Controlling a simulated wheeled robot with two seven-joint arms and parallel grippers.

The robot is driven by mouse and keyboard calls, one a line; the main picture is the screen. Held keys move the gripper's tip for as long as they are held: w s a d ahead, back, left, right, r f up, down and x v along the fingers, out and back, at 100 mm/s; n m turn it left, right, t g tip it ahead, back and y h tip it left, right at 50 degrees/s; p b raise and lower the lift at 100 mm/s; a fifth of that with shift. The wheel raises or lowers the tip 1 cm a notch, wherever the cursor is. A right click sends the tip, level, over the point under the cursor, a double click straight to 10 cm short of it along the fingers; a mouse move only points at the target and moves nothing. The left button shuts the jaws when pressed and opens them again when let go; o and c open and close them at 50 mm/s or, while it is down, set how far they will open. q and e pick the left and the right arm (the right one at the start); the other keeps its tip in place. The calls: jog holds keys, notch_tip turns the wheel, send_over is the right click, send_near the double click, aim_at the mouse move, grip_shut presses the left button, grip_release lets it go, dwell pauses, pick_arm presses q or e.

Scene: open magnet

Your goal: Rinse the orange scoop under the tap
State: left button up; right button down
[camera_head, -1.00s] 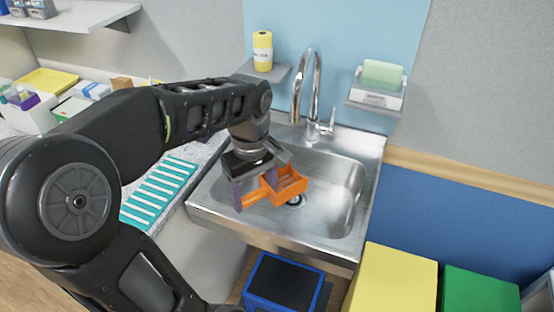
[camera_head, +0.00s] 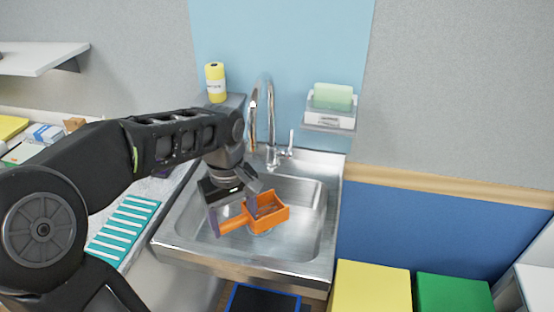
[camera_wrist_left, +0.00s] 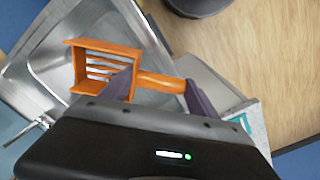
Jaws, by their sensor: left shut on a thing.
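The orange scoop (camera_head: 268,212) is held over the metal sink (camera_head: 310,235) by my left gripper (camera_head: 232,216). The gripper is shut on the scoop's handle. In the left wrist view the scoop (camera_wrist_left: 88,62) shows its slotted head, with the handle between the fingers of the gripper (camera_wrist_left: 160,88). The chrome tap (camera_head: 270,120) rises at the back of the sink, with its lever (camera_head: 291,140) to the right of the spout. The scoop is in front of and below the spout, apart from it. No water is visible. My right gripper is not in view.
A yellow bottle (camera_head: 215,84) stands left of the tap. A green sponge (camera_head: 333,97) sits on a wall holder (camera_head: 330,121) to the right. A teal ribbed mat (camera_head: 124,228) lies left of the sink. Yellow (camera_head: 372,288) and green (camera_head: 452,293) boxes stand at front right.

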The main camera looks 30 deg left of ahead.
pick_arm(q)
jog(key=w+d+f+m, duration=0.1)
jog(key=w+d+m, duration=0.1)
jog(key=w, duration=0.1)
jog(key=w+d+f+m, duration=0.1)
jog(key=w+d+m, duration=0.1)
jog(key=w, duration=0.1)
jog(key=w+d+f+m, duration=0.1)
jog(key=w+d+m, duration=0.1)
jog(key=w, duration=0.1)
jog(key=w+d+f+m, duration=0.1)
jog(key=w+d+m, duration=0.1)
jog(key=d, duration=0.1)
jog(key=w+d+f+m, duration=0.2)
jog(key=d, duration=0.1)
jog(key=w+d+f+m, duration=0.1)
jog(key=w+d+m, duration=0.1)
jog(key=w+d, duration=0.1)
jog(key=shift+w+f, duration=0.1)
jog(key=shift+f, duration=0.05)
